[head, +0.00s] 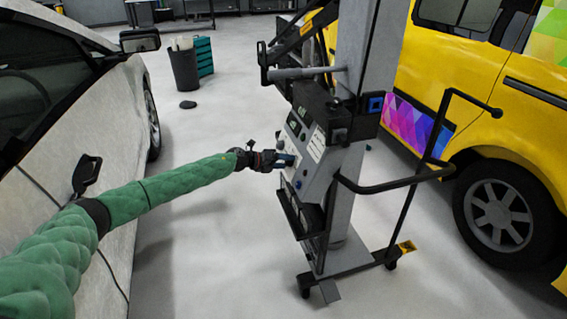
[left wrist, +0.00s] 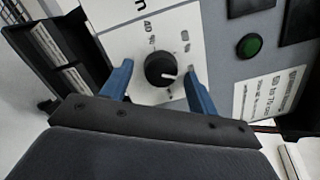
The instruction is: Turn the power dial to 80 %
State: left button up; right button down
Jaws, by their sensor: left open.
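The power dial (left wrist: 160,70) is a round black knob with a white pointer line, on a pale panel with printed marks. In the left wrist view the pointer aims to the right and slightly down. My left gripper (left wrist: 158,82) is open, with one blue finger on each side of the dial and gaps between fingers and knob. In the head view my left gripper (head: 285,161) is at the control panel (head: 316,150) of the grey wheeled stand, and it hides the dial there. My right gripper is not in view.
A green button (left wrist: 249,45) and a printed label (left wrist: 270,92) sit beside the dial. The stand has a black bent handle (head: 400,184) on its right. A white car (head: 60,120) is on the left, a yellow van (head: 480,100) on the right. Open floor lies in front.

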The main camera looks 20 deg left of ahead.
pick_arm(q)
jog(key=p+v, duration=0.2)
jog(key=v, duration=0.5)
jog(key=shift+s+a, duration=0.15)
jog(key=shift+a, duration=0.15)
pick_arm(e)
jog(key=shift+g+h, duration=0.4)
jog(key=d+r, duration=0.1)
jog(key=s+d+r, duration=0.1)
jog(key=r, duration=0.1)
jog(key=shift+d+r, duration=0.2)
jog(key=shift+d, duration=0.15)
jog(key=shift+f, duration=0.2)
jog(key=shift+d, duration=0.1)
